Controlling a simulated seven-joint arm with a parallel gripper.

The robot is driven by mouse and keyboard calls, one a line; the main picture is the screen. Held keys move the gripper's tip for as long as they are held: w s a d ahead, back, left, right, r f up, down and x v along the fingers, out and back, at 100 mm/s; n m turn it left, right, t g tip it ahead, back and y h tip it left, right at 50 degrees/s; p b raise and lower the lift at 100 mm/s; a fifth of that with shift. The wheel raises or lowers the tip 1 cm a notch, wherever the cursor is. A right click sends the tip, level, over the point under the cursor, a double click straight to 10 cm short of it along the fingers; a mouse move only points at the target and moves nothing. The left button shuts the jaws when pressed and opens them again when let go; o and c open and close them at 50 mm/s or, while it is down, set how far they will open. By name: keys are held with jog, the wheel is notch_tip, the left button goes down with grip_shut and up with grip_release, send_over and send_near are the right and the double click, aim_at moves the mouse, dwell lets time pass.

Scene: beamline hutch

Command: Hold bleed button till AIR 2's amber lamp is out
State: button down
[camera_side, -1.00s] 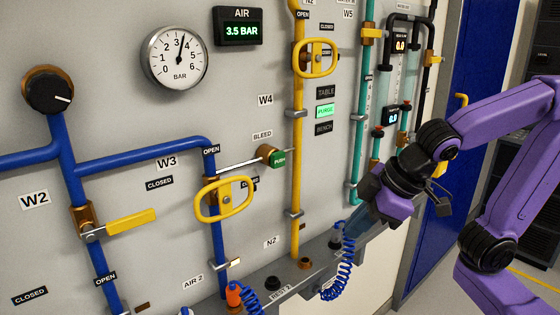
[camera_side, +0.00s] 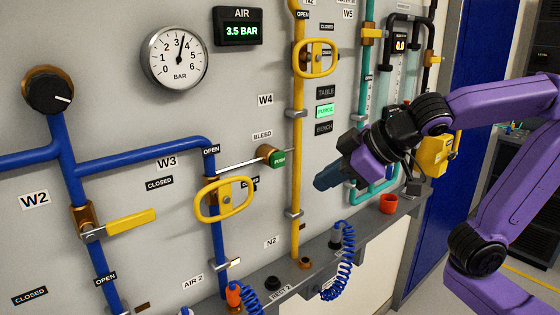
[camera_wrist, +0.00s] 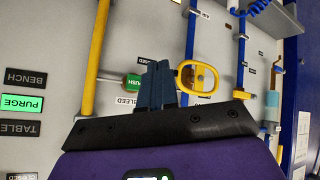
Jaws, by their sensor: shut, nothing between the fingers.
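The green PUSH bleed button (camera_side: 277,158) sits on the end of a thin horizontal pipe beside the BLEED label. In the wrist view the button (camera_wrist: 131,82) shows just left of my fingers, its right part hidden behind them. My gripper (camera_side: 322,183) is shut and empty, its blue-grey fingertips to the right of and a little below the button, apart from it in the side view. The fingers (camera_wrist: 156,78) also show close together in the wrist view. The AIR 2 label (camera_side: 193,283) is at the lower middle, near an orange fitting (camera_side: 233,294). I cannot make out a lit amber lamp there.
A yellow vertical pipe (camera_side: 297,120) stands between my fingers and the button in the side view. A yellow ring handle (camera_side: 224,200) is below the button. A grey ledge (camera_side: 375,222) carries a red cup (camera_side: 389,204) and coiled blue hose (camera_side: 345,262). The AIR display (camera_side: 240,30) reads 3.5 BAR.

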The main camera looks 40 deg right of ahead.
send_near(279, 167)
jog(key=shift+w+a+f, duration=0.25)
jog(key=shift+w+f, duration=0.15)
jog(key=shift+f, duration=0.35)
jog(key=shift+w+a+f, duration=0.25)
jog(key=shift+w+f, duration=0.2)
jog(key=shift+f, duration=0.3)
jog(key=shift+w+a+f, duration=0.25)
jog(key=shift+w+f, duration=0.15)
jog(key=shift+f, duration=0.4)
jog(key=shift+w, duration=0.45)
jog(key=shift+w, duration=0.55)
dwell(2.1)
jog(key=shift+s, duration=0.1)
dwell(1.8)
jog(key=shift+s, duration=0.9)
